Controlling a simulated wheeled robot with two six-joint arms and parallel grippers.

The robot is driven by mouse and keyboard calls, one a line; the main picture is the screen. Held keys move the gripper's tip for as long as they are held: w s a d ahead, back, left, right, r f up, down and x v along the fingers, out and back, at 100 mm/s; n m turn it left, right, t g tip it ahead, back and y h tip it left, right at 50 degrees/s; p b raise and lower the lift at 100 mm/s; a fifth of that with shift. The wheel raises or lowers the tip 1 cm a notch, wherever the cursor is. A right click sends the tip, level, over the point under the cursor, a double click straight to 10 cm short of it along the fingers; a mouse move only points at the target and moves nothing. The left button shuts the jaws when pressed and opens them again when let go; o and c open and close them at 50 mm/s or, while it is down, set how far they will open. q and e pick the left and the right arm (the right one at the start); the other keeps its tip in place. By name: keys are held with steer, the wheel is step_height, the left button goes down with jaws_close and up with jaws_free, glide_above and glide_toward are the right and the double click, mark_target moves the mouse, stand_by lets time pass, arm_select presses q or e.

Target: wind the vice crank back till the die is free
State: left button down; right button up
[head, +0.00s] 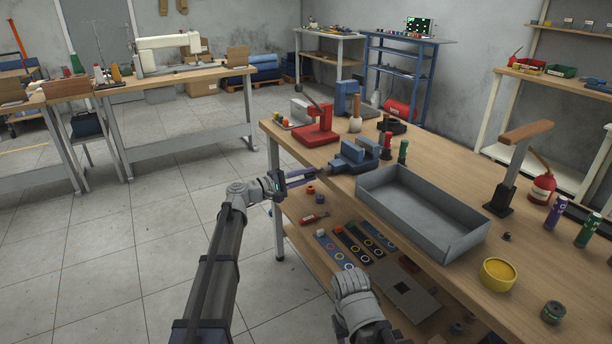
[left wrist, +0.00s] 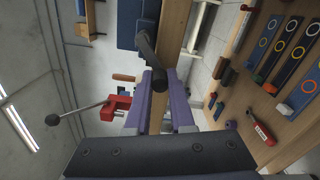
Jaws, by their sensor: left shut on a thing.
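The blue vice (head: 357,156) stands at the near left edge of the wooden bench, left of the grey tray. My left gripper (head: 309,176) reaches in from the left at the vice's front. In the left wrist view its purple fingers (left wrist: 162,82) are shut on the dark vice crank (left wrist: 148,50), whose end knob shows beyond the fingertips. The die cannot be made out; the jaw gap is too small to read.
A grey tray (head: 425,212) fills the bench right of the vice. A red lever press (head: 317,122) stands behind the vice. A yellow bowl (head: 497,273) sits near the front edge. The lower shelf (head: 320,258) holds coloured strips and a red tool.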

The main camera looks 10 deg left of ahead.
arm_select(q)
steer(key=shift+s+d+f+n, duration=0.15)
steer(key=shift+s+f+n, duration=0.15)
steer(key=shift+n, duration=0.6)
steer(key=c, duration=0.8)
jaws_free()
steer(key=shift+v, duration=3.85)
